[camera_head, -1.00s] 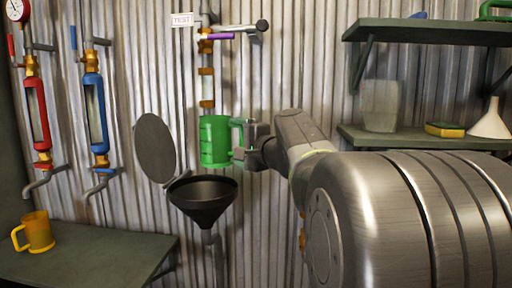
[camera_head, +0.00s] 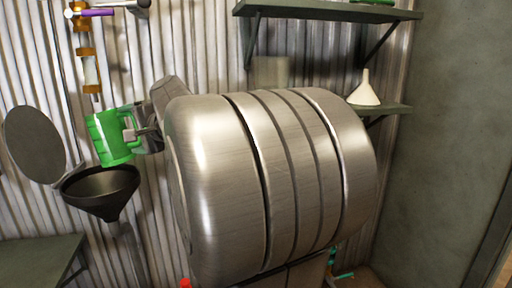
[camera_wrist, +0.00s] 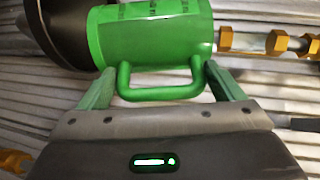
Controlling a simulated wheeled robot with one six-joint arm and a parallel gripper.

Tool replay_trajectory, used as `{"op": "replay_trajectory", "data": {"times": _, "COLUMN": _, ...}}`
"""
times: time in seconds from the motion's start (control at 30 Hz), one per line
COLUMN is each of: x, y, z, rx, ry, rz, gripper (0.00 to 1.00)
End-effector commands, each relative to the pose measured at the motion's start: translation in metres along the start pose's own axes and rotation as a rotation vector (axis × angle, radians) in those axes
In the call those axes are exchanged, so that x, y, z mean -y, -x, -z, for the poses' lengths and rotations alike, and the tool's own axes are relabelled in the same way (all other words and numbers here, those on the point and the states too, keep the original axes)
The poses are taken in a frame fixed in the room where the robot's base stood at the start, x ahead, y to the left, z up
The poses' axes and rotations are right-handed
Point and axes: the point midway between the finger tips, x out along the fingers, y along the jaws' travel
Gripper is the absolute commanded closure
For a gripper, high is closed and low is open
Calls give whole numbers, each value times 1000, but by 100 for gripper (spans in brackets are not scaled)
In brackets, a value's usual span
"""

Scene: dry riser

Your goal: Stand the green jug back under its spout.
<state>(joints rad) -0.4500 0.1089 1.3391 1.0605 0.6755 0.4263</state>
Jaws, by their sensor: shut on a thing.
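The green jug (camera_head: 107,140) is held off any surface, above and close to the black funnel (camera_head: 98,186) in the head view. My gripper (camera_head: 136,134) is at its right side and shut on its handle. In the wrist view the green jug (camera_wrist: 155,38) lies across the top of the picture. Its handle sits between the fingers of my gripper (camera_wrist: 162,88). I cannot tell what is inside the jug. A brass-and-glass pipe (camera_head: 90,72) with a purple lever (camera_head: 95,12) is on the wall above the jug. No green-marked spout shows clearly.
A dark round plate (camera_head: 33,145) is on the wall left of the jug. A dark table (camera_head: 35,262) is at lower left. Two shelves are at right; a white funnel (camera_head: 364,90) stands on the lower one. Teal fittings (camera_head: 343,276) show low down. My arm hides much of the middle.

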Motion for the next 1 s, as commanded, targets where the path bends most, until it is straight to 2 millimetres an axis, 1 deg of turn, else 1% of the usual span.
{"op": "replay_trajectory", "data": {"times": 0.03, "x": 5, "y": 1, "z": 0, "rx": 1, "ry": 2, "rz": -12, "gripper": 45}}
{"op": "replay_trajectory", "data": {"times": 0.6, "x": 2, "y": 4, "z": 1, "rx": 0, "ry": 38, "rz": -147, "gripper": 45}}
{"op": "replay_trajectory", "data": {"times": 1.0, "x": -2, "y": 5, "z": 2, "rx": -1, "ry": 47, "rz": -179, "gripper": 45}}
